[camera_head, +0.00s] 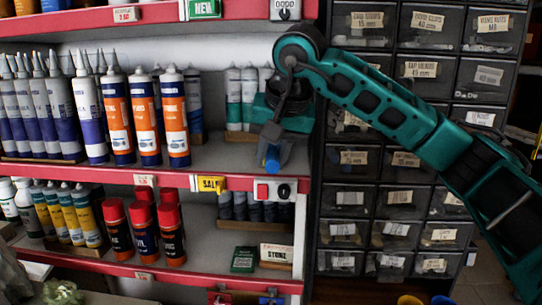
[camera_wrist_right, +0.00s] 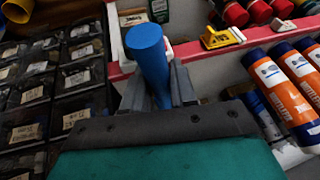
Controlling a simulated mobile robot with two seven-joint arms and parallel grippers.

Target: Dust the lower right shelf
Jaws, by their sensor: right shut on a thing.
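My right gripper (camera_head: 271,147) is in front of the right end of the middle shelf, pointing down near its red front edge. It is shut on a blue cylindrical object (camera_head: 272,160), which also shows between the fingers in the right wrist view (camera_wrist_right: 148,52). I see only a smooth blue round body; no bristles or cloth show, so I cannot tell if it is a duster. The lower right shelf (camera_head: 205,240) is below the gripper and apart from it. It bears dark bottles (camera_head: 255,208), a green box (camera_head: 243,259) and a small sign (camera_head: 276,253). My left gripper is out of view.
Orange-and-blue tubes (camera_head: 174,115) stand left on the middle shelf. Red-capped cans (camera_head: 171,235) stand on the lower shelf, left of its bare part. A drawer cabinet (camera_head: 360,200) stands close on the right.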

